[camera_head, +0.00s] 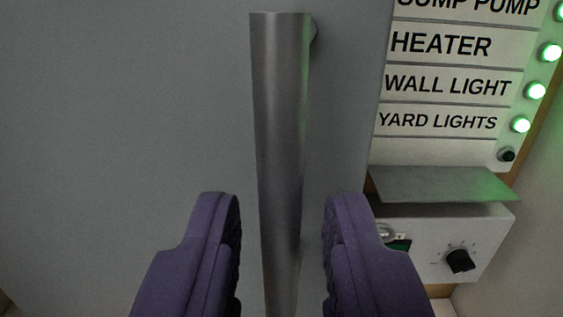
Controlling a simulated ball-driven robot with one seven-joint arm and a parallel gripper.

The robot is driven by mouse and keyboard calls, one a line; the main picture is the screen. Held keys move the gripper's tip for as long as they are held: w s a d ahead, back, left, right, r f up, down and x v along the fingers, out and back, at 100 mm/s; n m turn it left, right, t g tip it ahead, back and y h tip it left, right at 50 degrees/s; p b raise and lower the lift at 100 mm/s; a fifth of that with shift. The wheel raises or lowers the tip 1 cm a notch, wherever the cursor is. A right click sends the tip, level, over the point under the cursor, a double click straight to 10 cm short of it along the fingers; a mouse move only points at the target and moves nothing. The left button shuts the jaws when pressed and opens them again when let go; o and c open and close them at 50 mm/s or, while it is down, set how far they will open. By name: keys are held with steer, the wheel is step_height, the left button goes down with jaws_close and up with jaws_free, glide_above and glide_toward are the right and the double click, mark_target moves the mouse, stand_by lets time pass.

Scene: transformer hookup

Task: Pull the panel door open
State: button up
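The grey panel door (130,120) fills the left and middle of the view. A vertical metal bar handle (279,120) stands out from it, with its upper mount showing at the top right of the bar. My gripper (282,225) is open, with one purple finger on each side of the handle. A gap shows between each finger and the bar. The lower end of the handle runs out of the frame. The door looks shut, though its right edge is the only side edge clearly in view.
Right of the door is a label board (440,88) with several lit green lamps (536,90) and one dark lamp (506,155). Below it, a grey ledge (440,183) juts out over a white box (425,255) with a black knob (460,261).

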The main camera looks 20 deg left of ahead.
steer(key=shift+x, duration=0.85)
jaws_close()
